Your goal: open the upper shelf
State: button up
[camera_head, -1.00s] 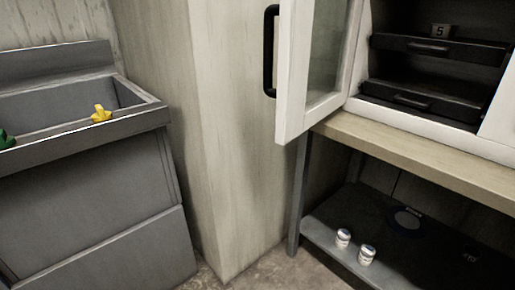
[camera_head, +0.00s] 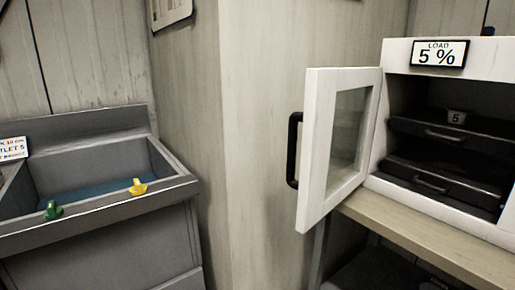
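A white cabinet (camera_head: 396,55) stands at the right on a wooden bench. Its glazed door (camera_head: 314,150) with a black handle (camera_head: 293,150) stands open to the left. Inside are two black shelves with grey handles. The upper shelf (camera_head: 408,126) has a handle (camera_head: 445,135) on its front and a small tag marked 5 (camera_head: 456,117) at its top. The lower shelf (camera_head: 402,168) sits below it. Both look pushed in. My gripper is not in view.
A grey sink (camera_head: 120,200) with a yellow piece (camera_head: 138,187) and a green piece (camera_head: 53,210) is at the left. A pale wooden wall corner (camera_head: 235,150) stands between the sink and the cabinet. The bench top (camera_head: 425,235) in front looks clear.

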aim_at(495, 136)
jog(key=i+j+z, duration=0.1)
jog(key=i, duration=0.3)
jog(key=i+j, duration=0.2)
jog(key=i, duration=0.2)
jog(key=i+j+z, duration=0.15)
jog(key=i, duration=0.3)
jog(key=i+j, duration=0.25)
jog(key=i, duration=0.15)
jog(key=z, duration=0.05)
